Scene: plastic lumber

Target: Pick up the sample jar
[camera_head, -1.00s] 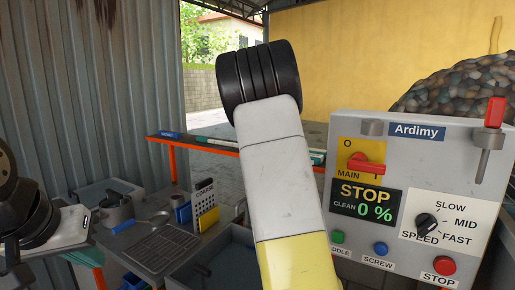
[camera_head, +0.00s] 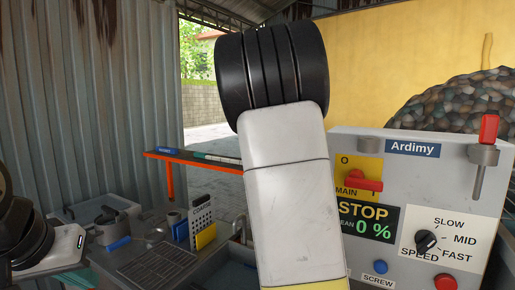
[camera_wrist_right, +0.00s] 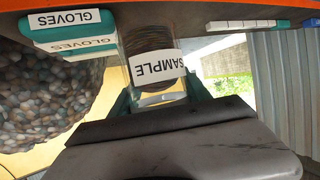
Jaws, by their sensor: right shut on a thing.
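The sample jar (camera_wrist_right: 155,72) is a clear jar with dark contents and a white SAMPLE label, upside down in the right wrist view. My right gripper (camera_wrist_right: 158,100) is shut on it, with teal fingers on either side. The orange shelf edge (camera_wrist_right: 225,8) lies at the top of that view; I cannot tell whether the jar touches the shelf. In the head view my right arm fills the middle and hides the jar and right gripper. My left gripper (camera_head: 62,250) is at the lower left edge, partly cut off; its fingers do not show clearly.
GLOVES boxes (camera_wrist_right: 72,22) are close beside the jar. A grey control panel (camera_head: 400,185) stands right of my right arm. An orange-framed shelf (camera_head: 190,157) is behind.

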